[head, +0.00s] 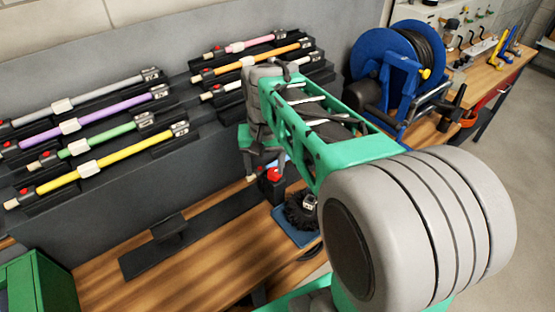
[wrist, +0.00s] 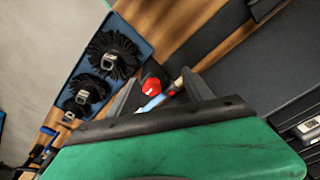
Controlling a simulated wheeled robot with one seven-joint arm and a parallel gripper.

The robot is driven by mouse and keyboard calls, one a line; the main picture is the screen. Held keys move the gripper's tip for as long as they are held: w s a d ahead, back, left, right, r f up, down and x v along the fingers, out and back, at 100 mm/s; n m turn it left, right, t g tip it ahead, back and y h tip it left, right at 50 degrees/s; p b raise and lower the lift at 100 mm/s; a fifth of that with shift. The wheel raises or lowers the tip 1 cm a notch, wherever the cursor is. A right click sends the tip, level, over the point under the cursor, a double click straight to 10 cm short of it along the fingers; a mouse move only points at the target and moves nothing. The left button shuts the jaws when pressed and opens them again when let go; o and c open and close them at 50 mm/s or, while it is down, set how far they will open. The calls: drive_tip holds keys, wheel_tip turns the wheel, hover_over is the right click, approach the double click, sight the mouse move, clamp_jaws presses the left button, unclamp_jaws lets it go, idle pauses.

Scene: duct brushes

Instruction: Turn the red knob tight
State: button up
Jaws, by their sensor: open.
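The red knob (head: 273,174) shows below my gripper (head: 262,165) in the head view, just above the bench. In the wrist view the red knob (wrist: 151,87) is between my two dark fingers, on a black fitting. My gripper (wrist: 158,86) is open, and a gap shows around the knob. A light blue rod (wrist: 153,103) with a small red band and a pale tip lies beside the knob, partly hidden by my gripper body. Whether a finger touches the knob cannot be told.
A blue tray (head: 286,228) with black round brushes (head: 301,212) sits close to the right of the knob. A dark wall rack holds several coloured rods (head: 107,112). A blue hose reel (head: 385,60) stands at the back right. The wooden bench (head: 108,288) is bare at front left.

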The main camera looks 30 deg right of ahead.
sight(274, 172)
drive_tip(key=w+d+m, duration=0.1)
drive_tip(key=w+d, duration=0.1)
drive_tip(key=w+d+m+g+p, duration=0.1)
drive_tip(key=w+d, duration=0.1)
drive_tip(key=shift+w+d+m, duration=0.15)
drive_tip(key=shift+d+m, duration=0.25)
wheel_tip(274, 172, down, 7)
drive_tip(key=shift+a+f+p, duration=0.1)
drive_tip(key=shift+f+p, duration=0.1)
drive_tip(key=shift+p, duration=0.2)
clamp_jaws()
